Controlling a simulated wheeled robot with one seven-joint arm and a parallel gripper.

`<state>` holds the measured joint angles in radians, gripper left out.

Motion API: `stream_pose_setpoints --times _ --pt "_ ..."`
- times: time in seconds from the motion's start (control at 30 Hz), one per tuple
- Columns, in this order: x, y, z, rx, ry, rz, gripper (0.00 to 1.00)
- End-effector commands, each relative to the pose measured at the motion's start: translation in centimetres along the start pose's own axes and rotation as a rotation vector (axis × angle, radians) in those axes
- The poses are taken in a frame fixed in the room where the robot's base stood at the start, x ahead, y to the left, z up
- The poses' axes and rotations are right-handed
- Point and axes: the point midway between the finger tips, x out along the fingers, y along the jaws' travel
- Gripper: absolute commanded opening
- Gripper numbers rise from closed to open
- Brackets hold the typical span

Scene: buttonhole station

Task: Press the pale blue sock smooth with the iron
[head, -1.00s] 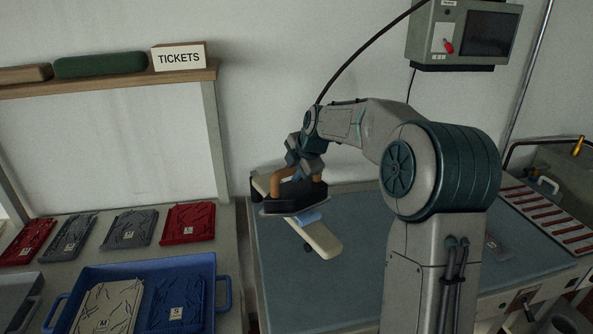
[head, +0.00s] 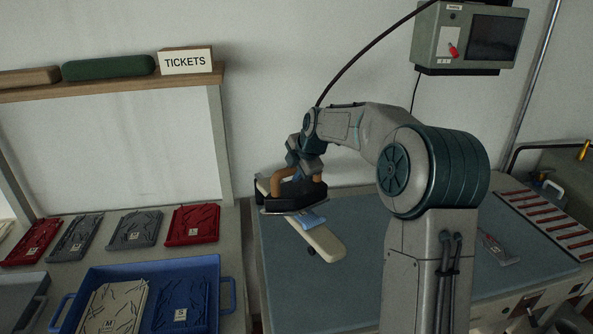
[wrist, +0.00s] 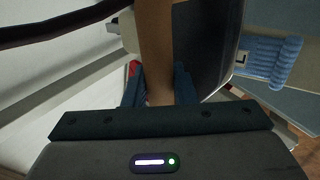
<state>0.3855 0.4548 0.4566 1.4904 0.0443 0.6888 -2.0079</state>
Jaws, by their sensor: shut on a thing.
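My gripper (head: 300,172) is shut on the tan handle of the black iron (head: 290,197); the handle also runs between the jaws (wrist: 158,88) in the wrist view. The iron is over the far part of the narrow cream pressing board (head: 325,243). The pale blue sock (head: 312,221) lies on the board just in front of the iron, partly hidden by it. In the wrist view the sock (wrist: 272,62) shows raised ridges and an "L" tag beside the iron's dark body (wrist: 208,40). I cannot tell whether the soleplate touches the sock or board.
The board stands on a blue-grey table (head: 375,268). A dark cable (head: 365,52) rises from the iron toward a wall control box (head: 468,38). At left are a blue tray (head: 225,262) with folded garments and several folded garments behind it. A striped rack (head: 548,222) is at right.

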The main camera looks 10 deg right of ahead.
Motion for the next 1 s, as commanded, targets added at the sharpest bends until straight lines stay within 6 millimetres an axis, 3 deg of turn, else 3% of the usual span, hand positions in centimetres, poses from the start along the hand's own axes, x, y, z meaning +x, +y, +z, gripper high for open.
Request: stream_pose_setpoints --times 1.0 --pt "0.9 2.0 0.0 -0.002 -0.002 0.005 0.0"
